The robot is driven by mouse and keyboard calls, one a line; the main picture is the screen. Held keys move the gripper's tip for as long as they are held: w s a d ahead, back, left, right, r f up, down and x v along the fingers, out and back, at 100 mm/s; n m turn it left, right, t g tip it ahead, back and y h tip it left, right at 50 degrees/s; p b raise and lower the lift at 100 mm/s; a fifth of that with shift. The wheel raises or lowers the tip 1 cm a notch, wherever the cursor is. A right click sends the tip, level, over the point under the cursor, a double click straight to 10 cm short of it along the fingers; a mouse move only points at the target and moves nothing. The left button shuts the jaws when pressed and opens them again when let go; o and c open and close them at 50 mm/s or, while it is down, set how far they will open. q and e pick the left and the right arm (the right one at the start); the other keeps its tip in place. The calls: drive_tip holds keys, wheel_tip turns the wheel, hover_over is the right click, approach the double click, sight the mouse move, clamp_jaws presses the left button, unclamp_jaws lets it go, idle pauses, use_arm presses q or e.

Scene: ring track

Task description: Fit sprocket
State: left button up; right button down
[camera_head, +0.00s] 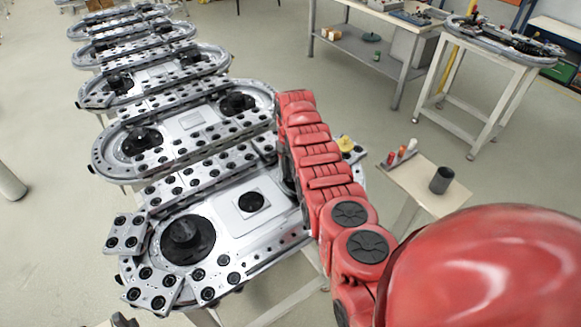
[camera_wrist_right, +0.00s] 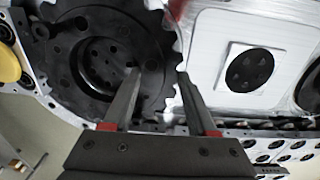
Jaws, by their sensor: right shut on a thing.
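In the wrist view a large black toothed sprocket (camera_wrist_right: 78,35) lies at the end of the metal track frame. My right gripper (camera_wrist_right: 159,75) is shut on its toothed rim, one finger over the disc and one just outside the teeth. Whether the sprocket is fully seated cannot be told. In the head view my red right arm hides this sprocket and most of the right gripper (camera_head: 290,178) at the far right end of the nearest ring track (camera_head: 225,222). Another black sprocket (camera_head: 187,240) sits at that track's near left end. My left gripper is not clearly visible.
Several similar ring tracks (camera_head: 155,89) stand in a row behind. A small stand with coloured tools and a dark cup (camera_head: 441,180) is on the right. A workbench (camera_head: 375,55) and another table with a ring track (camera_head: 505,42) stand at the back right. Floor between is clear.

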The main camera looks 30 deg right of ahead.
drive_tip(key=shift+f+b, duration=0.3)
drive_tip(key=shift+r, duration=0.4)
idle(0.3)
drive_tip(key=shift+w+b, duration=0.1)
drive_tip(key=shift+b, duration=0.4)
idle(1.8)
drive_tip(key=shift+f+b, duration=0.35)
drive_tip(key=shift+f, duration=0.1)
drive_tip(key=shift+r, duration=0.35)
idle(0.5)
drive_tip(key=shift+d, duration=0.1)
idle(0.4)
drive_tip(key=shift+b, duration=0.55)
idle(0.9)
drive_tip(key=shift+f, duration=0.3)
idle(0.3)
drive_tip(key=shift+r, duration=0.35)
